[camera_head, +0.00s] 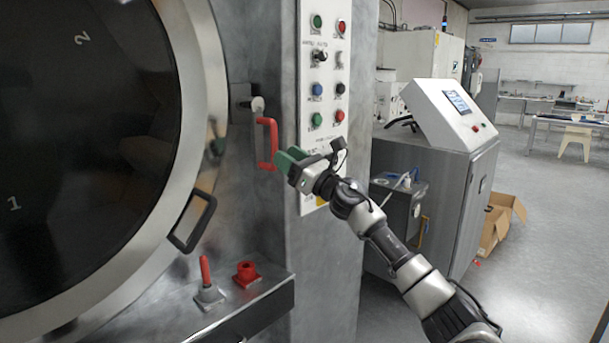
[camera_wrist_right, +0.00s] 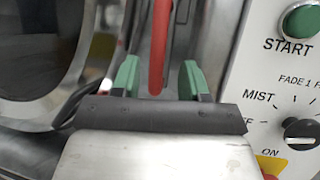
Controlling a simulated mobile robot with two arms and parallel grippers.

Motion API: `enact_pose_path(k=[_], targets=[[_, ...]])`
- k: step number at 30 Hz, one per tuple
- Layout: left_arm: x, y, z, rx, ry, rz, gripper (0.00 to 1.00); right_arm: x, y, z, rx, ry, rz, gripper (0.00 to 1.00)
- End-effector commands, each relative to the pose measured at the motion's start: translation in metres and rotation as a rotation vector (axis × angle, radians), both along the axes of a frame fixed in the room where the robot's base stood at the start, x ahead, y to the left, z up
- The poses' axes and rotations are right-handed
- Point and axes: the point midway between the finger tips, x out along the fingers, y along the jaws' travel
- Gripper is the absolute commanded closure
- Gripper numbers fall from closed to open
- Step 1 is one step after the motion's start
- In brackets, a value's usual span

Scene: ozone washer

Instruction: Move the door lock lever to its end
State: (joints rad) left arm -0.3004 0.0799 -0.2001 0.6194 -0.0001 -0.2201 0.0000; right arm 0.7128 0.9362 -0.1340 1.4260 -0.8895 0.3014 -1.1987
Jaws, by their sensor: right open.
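The door lock lever, a red bar-shaped handle (camera_head: 266,145), hangs roughly upright on the steel front, just right of the round door. It also shows as a red bar in the right wrist view (camera_wrist_right: 158,45). My right gripper (camera_head: 283,161) has green fingers and is open beside the lever's lower end. In the right wrist view, the lever appears in the gap between the two fingers, with clear space on both sides. My left gripper is not in view.
The round glass door (camera_head: 85,130) has a black handle (camera_head: 192,221). A button panel (camera_head: 322,85) stands close to the right of my gripper. Below, a ledge holds a small red-tipped lever (camera_head: 205,270) and a red fitting (camera_head: 247,272). A console cabinet (camera_head: 430,165) stands at the right.

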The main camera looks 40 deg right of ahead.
Motion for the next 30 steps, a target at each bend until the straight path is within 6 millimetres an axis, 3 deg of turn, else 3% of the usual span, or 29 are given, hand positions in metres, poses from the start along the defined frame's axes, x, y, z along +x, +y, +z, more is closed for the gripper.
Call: enact_pose_path(k=[3,12,30], targets=[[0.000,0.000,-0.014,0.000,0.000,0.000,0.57,-0.020,-0.006,-0.016,-0.004,0.004,0.000,0.56],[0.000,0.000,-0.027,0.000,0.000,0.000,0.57,-0.050,-0.014,-0.026,-0.002,0.003,0.000,0.56],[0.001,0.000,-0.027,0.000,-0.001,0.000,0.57,-0.054,-0.015,-0.025,-0.002,0.001,0.000,0.56]])
